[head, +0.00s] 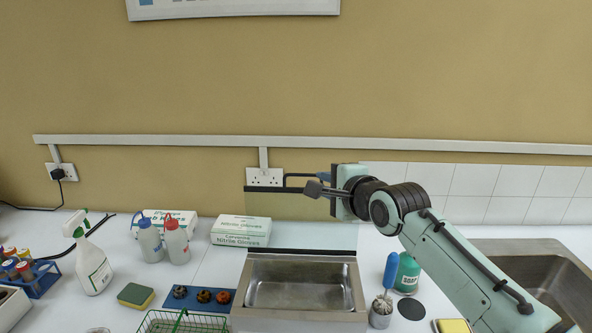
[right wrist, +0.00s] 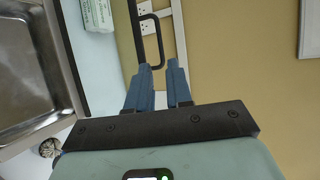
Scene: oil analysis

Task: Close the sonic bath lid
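The sonic bath (head: 358,290) is a metal basin on the counter; its inside looks empty. Its lid (head: 290,208) is a clear, tinted panel standing raised behind the basin, with a black bar handle (head: 296,176) at its top edge. My right gripper (head: 318,177) is at the right end of this handle. In the right wrist view the blue fingers (right wrist: 159,66) are parted, with the looped handle (right wrist: 157,40) end at their tips. I cannot tell whether they touch it. The basin also shows in that view (right wrist: 62,60). My left gripper is not in view.
Glove boxes (head: 241,230), wash bottles (head: 176,245) and a blue tray (head: 178,303) stand left of the bath. A green wire basket (head: 160,320) is at its front left. A green bottle (head: 407,273), a blue-handled brush (head: 390,270) and a sink (head: 530,270) are to its right.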

